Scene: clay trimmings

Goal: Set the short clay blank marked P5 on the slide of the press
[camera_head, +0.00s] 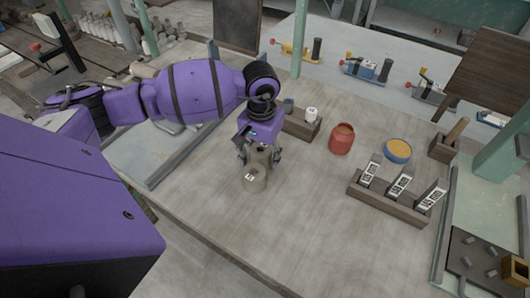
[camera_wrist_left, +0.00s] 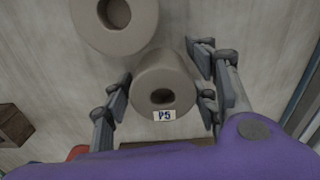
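The short clay blank marked P5 (camera_wrist_left: 165,85) is a grey-beige cylinder with a hole in its top, upright in the left wrist view. My left gripper (camera_wrist_left: 163,88) is open around it, with fingers on both sides and slim gaps. In the head view my left gripper (camera_head: 259,156) points down over the bench, and a labelled clay cylinder (camera_head: 256,183) shows at its fingertips; its label is too small to read. A second, larger hollow blank (camera_wrist_left: 115,18) stands beside P5 in the wrist view. I cannot tell which item is the press. My right gripper is out of view.
A wooden block (camera_head: 301,128) holding a white piece stands behind the gripper. To its right are a red jar (camera_head: 342,140), a yellow-filled bowl (camera_head: 398,152) and a dark rack (camera_head: 388,207) with labelled pieces. Small devices (camera_head: 365,69) line the rear bench. The front bench is clear.

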